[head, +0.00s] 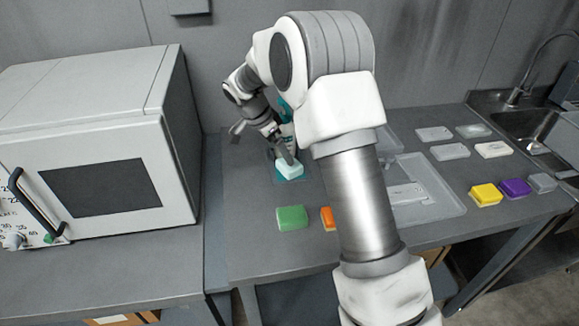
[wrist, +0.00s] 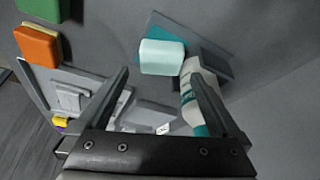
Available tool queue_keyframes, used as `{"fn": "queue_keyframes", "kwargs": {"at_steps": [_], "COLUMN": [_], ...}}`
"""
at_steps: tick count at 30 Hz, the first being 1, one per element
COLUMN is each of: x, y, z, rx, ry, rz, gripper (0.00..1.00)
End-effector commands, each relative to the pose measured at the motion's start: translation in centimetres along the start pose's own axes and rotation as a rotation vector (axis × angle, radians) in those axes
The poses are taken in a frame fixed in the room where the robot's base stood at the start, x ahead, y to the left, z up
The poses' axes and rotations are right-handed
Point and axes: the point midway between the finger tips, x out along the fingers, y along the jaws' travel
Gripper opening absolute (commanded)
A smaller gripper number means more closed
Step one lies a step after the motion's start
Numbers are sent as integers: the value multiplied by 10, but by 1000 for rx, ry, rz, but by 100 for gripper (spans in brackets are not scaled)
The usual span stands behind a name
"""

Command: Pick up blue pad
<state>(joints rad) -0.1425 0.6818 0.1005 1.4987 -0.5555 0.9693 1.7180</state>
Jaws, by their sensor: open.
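A pale light-blue pad (head: 290,168) lies on a teal mat (head: 279,180) on the bench, left of my arm; no other blue pad shows.
A white and teal bottle (wrist: 190,90) stands close to the right finger. Green (head: 292,218) and orange (head: 327,218) pads lie nearer the front edge. A clear tray (head: 440,205), yellow (head: 485,195) and purple (head: 515,187) pads lie right. A white oven (head: 100,150) stands left.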

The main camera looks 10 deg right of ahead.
Motion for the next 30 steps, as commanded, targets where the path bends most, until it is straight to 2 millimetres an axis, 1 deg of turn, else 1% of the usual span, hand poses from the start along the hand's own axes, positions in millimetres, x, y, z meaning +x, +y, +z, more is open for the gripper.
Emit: {"fn": "queue_keyframes", "kwargs": {"at_steps": [1,7,15,19,25,29,30], "x": [6,18,56,63,63,63,63], "y": [0,0,-2,-2,-2,-2,-2], "z": [0,0,1,1,1,1,1], "rx": [-1,1,-1,0,0,0,0], "ry": [0,-1,-1,-1,0,0,0], "rz": [1,1,2,-1,-1,-1,-1], "gripper": [100,100,100,100,100,77,69]}}
